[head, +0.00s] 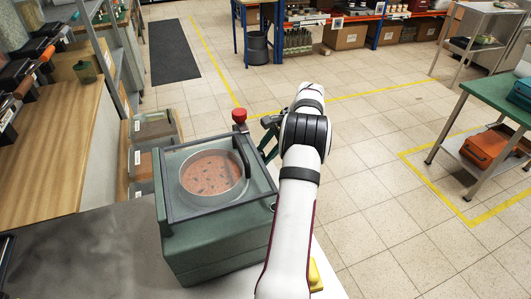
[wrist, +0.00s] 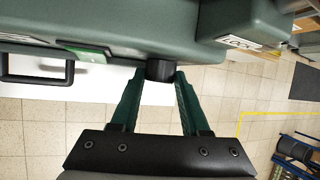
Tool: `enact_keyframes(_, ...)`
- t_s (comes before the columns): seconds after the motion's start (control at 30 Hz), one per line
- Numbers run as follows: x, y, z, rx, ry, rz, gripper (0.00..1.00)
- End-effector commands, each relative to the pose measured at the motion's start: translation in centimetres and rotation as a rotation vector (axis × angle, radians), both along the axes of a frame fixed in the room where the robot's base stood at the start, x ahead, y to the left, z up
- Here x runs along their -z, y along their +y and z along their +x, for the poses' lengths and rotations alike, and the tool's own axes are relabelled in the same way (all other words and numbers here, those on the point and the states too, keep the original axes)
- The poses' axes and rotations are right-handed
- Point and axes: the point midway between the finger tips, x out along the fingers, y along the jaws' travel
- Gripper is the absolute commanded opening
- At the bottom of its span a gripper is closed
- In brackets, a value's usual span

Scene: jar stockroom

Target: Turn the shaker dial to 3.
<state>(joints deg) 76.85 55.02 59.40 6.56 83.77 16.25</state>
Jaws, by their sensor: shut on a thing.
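The shaker (head: 212,254) is a green box with a clear lid in a dark frame. Under the lid is a round pan (head: 213,178) of reddish contents with dark bits. The dial (wrist: 159,70), a short black knob, sticks out of the shaker's green body (wrist: 150,22) in the wrist view. My gripper (wrist: 160,76) has its two green fingers on either side of the dial and is shut on it. In the head view my arm hides the dial and most of the gripper. No dial number or pointer can be read.
A red knob (head: 239,116) stands at the shaker's far corner. A label reading LOCK (wrist: 240,42) and a green panel (wrist: 86,52) are near the dial. A black handle (wrist: 38,79) is at left.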

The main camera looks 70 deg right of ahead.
Motion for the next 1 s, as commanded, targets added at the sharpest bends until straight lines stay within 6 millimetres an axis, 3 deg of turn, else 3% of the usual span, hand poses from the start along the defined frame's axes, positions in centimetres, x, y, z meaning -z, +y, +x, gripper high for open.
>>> enact_keyframes(0.77, -0.03, -0.06, 0.15, -0.002, 0.079, 0.083, 0.0)
enact_keyframes(0.8, -0.03, -0.06, 0.15, -0.002, 0.079, 0.083, 0.47)
enact_keyframes(0.87, -0.02, -0.05, 0.14, -0.003, 0.079, 0.083, 0.58)
enact_keyframes(1.0, -0.02, -0.06, 0.15, -0.002, 0.08, 0.082, 0.58)
